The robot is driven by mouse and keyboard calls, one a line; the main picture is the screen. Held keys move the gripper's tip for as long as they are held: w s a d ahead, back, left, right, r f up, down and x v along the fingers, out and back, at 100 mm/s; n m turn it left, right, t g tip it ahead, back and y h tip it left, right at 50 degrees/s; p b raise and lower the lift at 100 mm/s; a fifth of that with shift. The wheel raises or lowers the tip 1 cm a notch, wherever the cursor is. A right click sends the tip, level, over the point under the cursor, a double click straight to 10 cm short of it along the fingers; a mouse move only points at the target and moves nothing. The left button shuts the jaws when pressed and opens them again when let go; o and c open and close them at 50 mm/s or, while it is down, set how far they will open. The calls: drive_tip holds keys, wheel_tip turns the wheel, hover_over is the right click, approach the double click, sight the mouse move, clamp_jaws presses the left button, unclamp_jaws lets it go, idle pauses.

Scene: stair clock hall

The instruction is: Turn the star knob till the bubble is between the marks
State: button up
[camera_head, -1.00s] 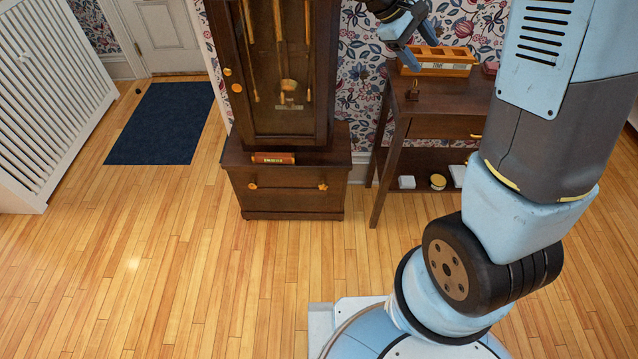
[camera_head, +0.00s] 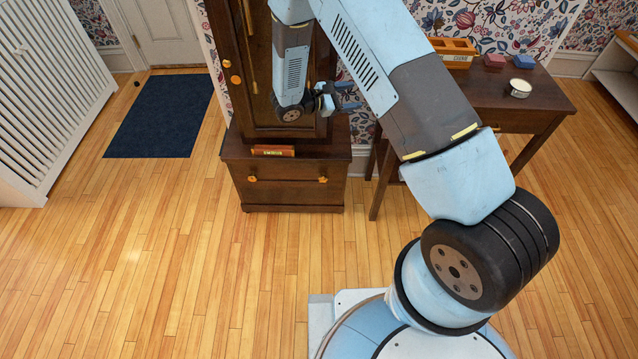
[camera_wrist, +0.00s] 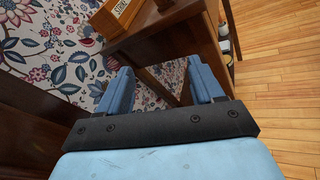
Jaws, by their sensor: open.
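A white slatted panel (camera_head: 50,90) and dark mat (camera_head: 160,115) are left. The front floor is clear.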

drive_tip(key=s+a+f+n+t+y, duration=0.2)
drive_tip(key=a+f+n+t, duration=0.15)
drive_tip(key=f, duration=0.65)
drive_tip(key=s+a+f+n+t+y, duration=0.25)
drive_tip(key=f+n, duration=0.25)
drive_tip(key=f, duration=0.6)
drive_tip(key=s+a+f+n+t+y, duration=0.2)
drive_tip(key=s+a+f+n+t, duration=0.15)
drive_tip(key=f, duration=0.65)
drive_tip(key=n+t+y, duration=0.2)
drive_tip(key=n+y, duration=0.3)
drive_tip(key=y, duration=0.1)
approach(323, 181)
drive_tip(key=shift+h, duration=0.25)
drive_tip(key=w, duration=0.6)
drive_tip(key=w+d, duration=0.1)
drive_tip(key=w, duration=0.2)
